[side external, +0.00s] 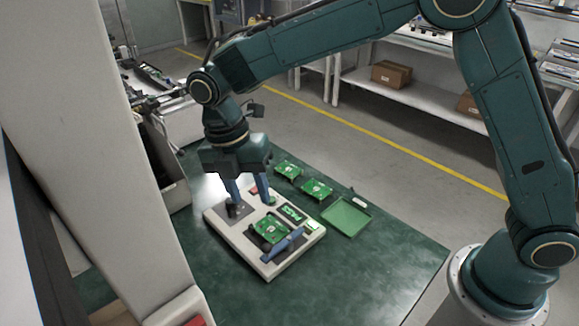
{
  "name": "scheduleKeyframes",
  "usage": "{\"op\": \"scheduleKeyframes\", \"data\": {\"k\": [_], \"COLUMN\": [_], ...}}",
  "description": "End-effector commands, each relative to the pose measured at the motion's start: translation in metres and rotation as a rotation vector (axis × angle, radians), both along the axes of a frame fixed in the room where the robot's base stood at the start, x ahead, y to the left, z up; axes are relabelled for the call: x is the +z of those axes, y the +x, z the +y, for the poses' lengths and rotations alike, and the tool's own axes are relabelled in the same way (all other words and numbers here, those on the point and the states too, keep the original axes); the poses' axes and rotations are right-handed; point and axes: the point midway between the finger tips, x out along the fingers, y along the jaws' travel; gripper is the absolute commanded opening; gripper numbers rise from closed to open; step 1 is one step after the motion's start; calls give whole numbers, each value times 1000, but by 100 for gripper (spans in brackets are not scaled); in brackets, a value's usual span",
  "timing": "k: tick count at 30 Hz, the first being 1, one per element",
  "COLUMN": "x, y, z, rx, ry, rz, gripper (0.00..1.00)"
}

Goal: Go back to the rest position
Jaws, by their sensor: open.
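My gripper (250,203) points down over the back left part of a pale fixture box (268,268). Its two blue fingers are apart, and I see nothing held between them. The fixture carries a green circuit board (270,229), a blue part (284,245) in front of it and a smaller green piece (293,213) to the right. A dark part (233,211) stands close to the left finger; I cannot tell whether they touch.
The fixture stands on a green table (370,272). Two more circuit boards, one at the back (287,170) and one nearer (316,189), lie behind it, beside a green tray (346,217). A pale post (110,150) fills the left foreground. The table's front right is clear.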

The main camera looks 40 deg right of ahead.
Motion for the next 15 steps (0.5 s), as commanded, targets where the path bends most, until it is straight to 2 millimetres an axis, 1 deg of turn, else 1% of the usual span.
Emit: {"op": "scheduleKeyframes", "data": {"k": [5, 11, 15], "x": [19, 52, 75], "y": [-4, -16, -29], "z": [-16, -46, -70], "rx": [-102, -310, -480], "ry": [6, 21, 36], "rz": [-39, -110, -161], "gripper": [43, 43, 43]}}
